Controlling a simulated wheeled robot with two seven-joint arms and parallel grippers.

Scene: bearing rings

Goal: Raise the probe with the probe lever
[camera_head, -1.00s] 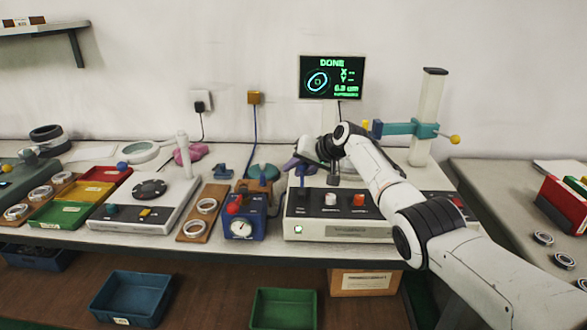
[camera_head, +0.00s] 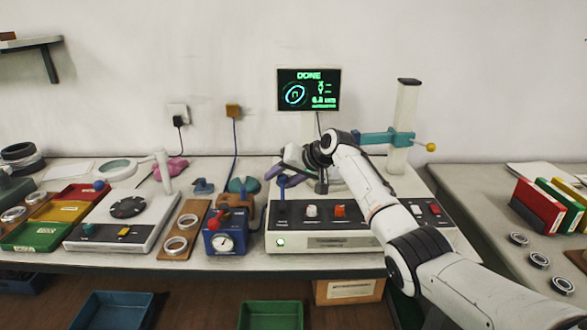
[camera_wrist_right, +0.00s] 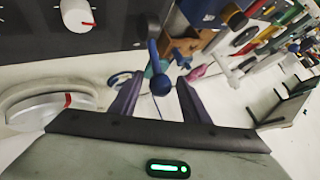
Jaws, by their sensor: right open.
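The measuring instrument (camera_head: 340,240) is a long pale box with a dark control panel. A short blue lever (camera_head: 282,184) stands upright at the panel's left end; I take it for the probe lever. The probe area is partly hidden by my arm. My left gripper is not in view.
A screen (camera_head: 308,90) reading DONE hangs behind. A post with a teal arm (camera_head: 382,138) and yellow knob stands right of my wrist. A blue dial gauge (camera_head: 226,238) stands left of the instrument. White (camera_head: 312,211) and orange (camera_head: 340,211) knobs sit right of the lever.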

